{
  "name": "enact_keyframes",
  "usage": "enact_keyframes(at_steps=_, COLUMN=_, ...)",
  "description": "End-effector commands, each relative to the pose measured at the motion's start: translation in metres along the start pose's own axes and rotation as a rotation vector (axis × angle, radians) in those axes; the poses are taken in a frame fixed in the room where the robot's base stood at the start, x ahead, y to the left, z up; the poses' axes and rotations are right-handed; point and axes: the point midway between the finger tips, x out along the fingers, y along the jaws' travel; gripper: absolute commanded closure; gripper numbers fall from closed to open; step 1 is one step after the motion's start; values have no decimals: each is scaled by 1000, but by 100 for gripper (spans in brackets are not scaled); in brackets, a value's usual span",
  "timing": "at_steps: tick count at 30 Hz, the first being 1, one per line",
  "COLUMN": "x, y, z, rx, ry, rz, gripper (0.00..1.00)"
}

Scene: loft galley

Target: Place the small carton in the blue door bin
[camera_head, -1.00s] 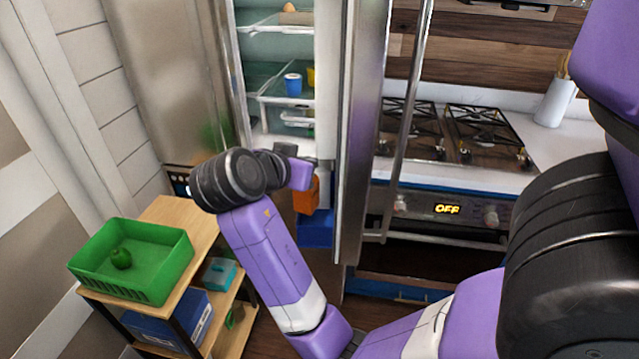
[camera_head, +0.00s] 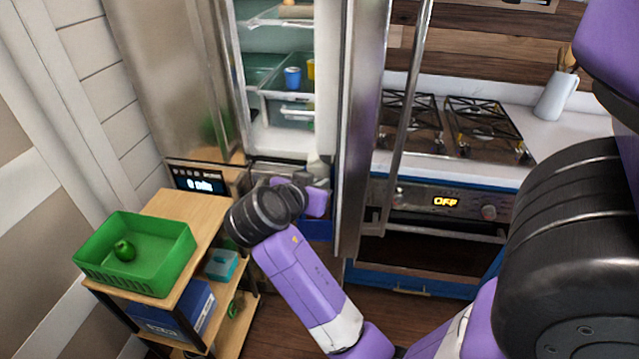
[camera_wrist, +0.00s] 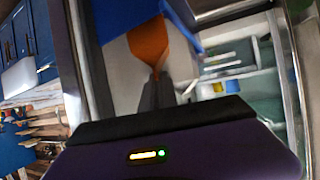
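The small carton (camera_wrist: 150,42) is orange and shows in the wrist view just past my fingertips. My gripper (camera_wrist: 158,82) looks shut on its near end, though blur hides the exact contact. The blue door bin (camera_wrist: 122,14) shows beside and behind the carton; I cannot tell how far inside it the carton is. In the head view the blue door bin (camera_head: 318,230) is low on the open fridge door, partly covered by my wrist. The carton and my fingertips are hidden there.
The fridge door (camera_head: 350,130) stands open, its edge just right of my wrist. Fridge shelves hold a blue cup (camera_head: 292,77). A green crate (camera_head: 150,270) with a green item sits on a wooden cart (camera_head: 190,212) to the left. The stove (camera_head: 440,203) is right.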

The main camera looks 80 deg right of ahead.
Motion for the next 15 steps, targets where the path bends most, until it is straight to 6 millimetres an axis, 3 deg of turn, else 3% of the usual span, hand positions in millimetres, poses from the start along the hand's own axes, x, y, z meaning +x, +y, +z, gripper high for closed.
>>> enact_keyframes(at_steps=3, x=1, y=0, z=2, rx=1, ry=1, rz=0, gripper=100)
enact_keyframes(at_steps=6, x=1, y=0, z=1, rx=0, ry=0, rz=0, gripper=77)
enact_keyframes(at_steps=7, x=1, y=0, z=1, rx=0, ry=0, rz=1, gripper=75)
enact_keyframes(at_steps=15, x=0, y=0, z=1, rx=0, ry=0, rz=1, gripper=75)
